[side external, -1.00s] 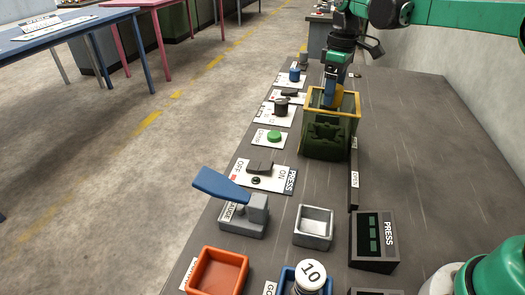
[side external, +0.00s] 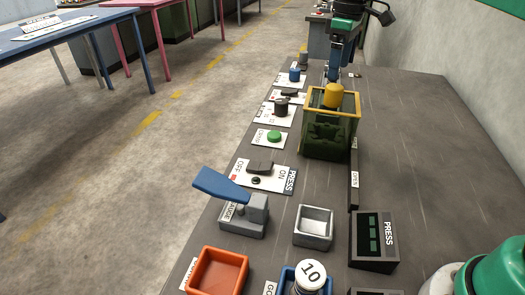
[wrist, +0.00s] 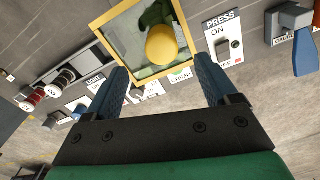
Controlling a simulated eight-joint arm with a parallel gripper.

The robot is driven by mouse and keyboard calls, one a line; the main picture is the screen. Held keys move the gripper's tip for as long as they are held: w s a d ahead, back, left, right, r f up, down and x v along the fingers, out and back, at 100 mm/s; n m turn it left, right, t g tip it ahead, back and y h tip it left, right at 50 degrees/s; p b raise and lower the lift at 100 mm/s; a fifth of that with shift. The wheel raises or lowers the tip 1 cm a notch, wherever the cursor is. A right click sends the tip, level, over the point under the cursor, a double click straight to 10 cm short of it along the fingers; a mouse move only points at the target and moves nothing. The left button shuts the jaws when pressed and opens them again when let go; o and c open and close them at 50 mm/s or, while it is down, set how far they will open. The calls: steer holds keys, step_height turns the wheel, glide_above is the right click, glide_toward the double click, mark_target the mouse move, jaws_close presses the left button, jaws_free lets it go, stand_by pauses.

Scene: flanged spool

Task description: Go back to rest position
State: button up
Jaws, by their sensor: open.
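My gripper (side external: 333,73) is open and empty above and behind the press box in the side view. In the wrist view its two blue fingers (wrist: 160,70) are spread wide with nothing between the tips. The yellow-rimmed press box (side external: 356,104) has green see-through walls; its rim also shows in the wrist view (wrist: 126,63). A yellow rounded knob or cylinder (side external: 333,95) stands at the top of the box, apart from my fingers, and shows in the wrist view (wrist: 162,45). A dark green block inside is seen only dimly.
Labelled switches and a green button (side external: 274,136) line the bench's left edge. A blue-handled lever gauge (side external: 240,208), grey tray (side external: 314,240), orange tray (side external: 220,285) and press display (side external: 373,241) stand nearer. A part marked 10 (side external: 311,274) sits in a blue tray.

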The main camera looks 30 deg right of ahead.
steer(key=s+a+f+m+t, duration=0.3)
steer(key=s, duration=0.4)
steer(key=s+a+f+m+t, duration=0.2)
steer(key=s+a+f+t, duration=0.1)
steer(key=s, duration=0.4)
steer(key=shift+s+a+f+m+t, duration=0.25)
steer(key=shift+s+f+m+t, duration=0.1)
steer(key=shift+f+m+t, duration=0.05)
